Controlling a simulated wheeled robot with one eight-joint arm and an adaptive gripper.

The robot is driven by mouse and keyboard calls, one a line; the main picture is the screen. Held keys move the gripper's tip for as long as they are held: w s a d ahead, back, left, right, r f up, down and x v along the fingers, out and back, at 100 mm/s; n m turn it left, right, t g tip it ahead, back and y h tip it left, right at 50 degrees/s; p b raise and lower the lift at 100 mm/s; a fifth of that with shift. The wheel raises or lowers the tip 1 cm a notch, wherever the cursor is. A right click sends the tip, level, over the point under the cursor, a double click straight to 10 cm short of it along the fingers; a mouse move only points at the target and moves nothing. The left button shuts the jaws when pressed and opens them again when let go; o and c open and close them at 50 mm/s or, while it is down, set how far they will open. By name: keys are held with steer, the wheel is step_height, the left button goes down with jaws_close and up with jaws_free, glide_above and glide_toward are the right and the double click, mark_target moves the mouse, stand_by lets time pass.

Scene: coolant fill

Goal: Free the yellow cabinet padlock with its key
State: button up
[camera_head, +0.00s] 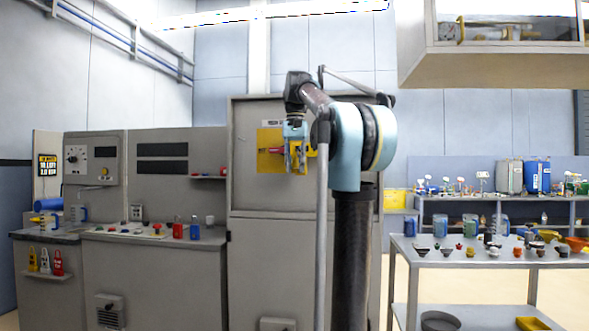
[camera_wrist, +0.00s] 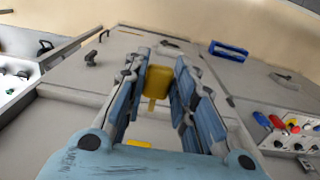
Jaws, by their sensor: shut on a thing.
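The cabinet (camera_head: 249,215) carries a yellow panel (camera_head: 264,166) with a red patch on it. My gripper (camera_head: 296,167) points down in front of this panel. In the wrist view my gripper (camera_wrist: 160,74) is shut on a yellow key (camera_wrist: 158,84), its broad head between the fingertips. The key's narrow part points toward the bottom of that picture. A small yellow patch (camera_wrist: 138,144) shows beyond the palm edge; I cannot tell if it is the padlock or the panel. The padlock is not clearly distinguishable, and whether the key touches it cannot be seen.
A control console (camera_head: 155,232) with knobs and small bottles adjoins the cabinet on the left. A metal table (camera_head: 470,262) with many small items stands at the right. A wall cupboard (camera_head: 490,66) hangs at the upper right. Floor between cabinet and table looks clear.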

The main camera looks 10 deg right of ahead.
steer(key=shift+w+d, duration=0.15)
steer(key=shift+w, duration=0.1)
stand_by(0.3)
steer(key=shift+w+d, duration=0.3)
steer(key=shift+w, duration=0.65)
steer(key=shift+w+d, duration=0.3)
steer(key=shift+w, duration=0.6)
steer(key=shift+w+d, duration=0.3)
steer(key=shift+w, duration=0.65)
steer(key=shift+w+d, duration=0.3)
steer(key=shift+w, duration=0.6)
steer(key=shift+s+a, duration=0.35)
steer(key=shift+s, duration=0.75)
steer(key=shift+s+a, duration=0.4)
steer(key=shift+s, duration=0.65)
steer(key=shift+s+a, duration=0.35)
steer(key=shift+s, duration=0.75)
